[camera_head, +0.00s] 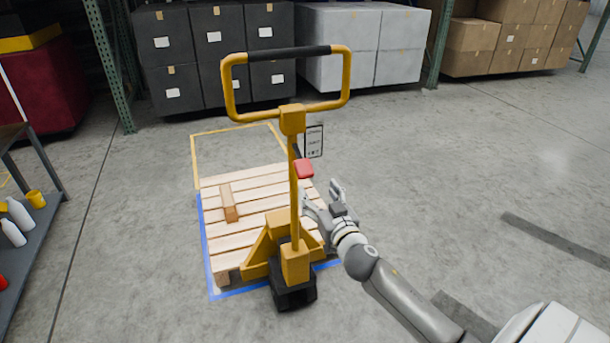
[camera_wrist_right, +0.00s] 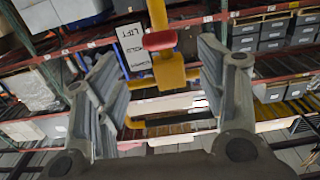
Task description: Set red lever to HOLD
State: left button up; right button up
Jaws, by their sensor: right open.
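The red lever (camera_head: 304,168) sits on the yellow pallet jack's upright handle column (camera_head: 294,205), below the handle loop. It also shows in the right wrist view (camera_wrist_right: 160,41), between my open fingers and beyond them. I cannot tell which setting the lever is in. My right gripper (camera_head: 322,195) is open and empty, just below and right of the lever, apart from it. My left gripper is out of view.
A wooden pallet (camera_head: 215,245) with a wood block (camera_head: 229,202) lies under the jack, inside blue floor tape. A shelf with bottles (camera_head: 20,215) stands at the left. Racks with dark totes (camera_head: 163,42) and cardboard boxes (camera_head: 471,36) line the back.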

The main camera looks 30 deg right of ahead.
aim_at(308, 177)
jog(key=x, duration=0.9)
jog(key=shift+w+d+f, duration=0.1)
jog(key=shift+w, duration=0.65)
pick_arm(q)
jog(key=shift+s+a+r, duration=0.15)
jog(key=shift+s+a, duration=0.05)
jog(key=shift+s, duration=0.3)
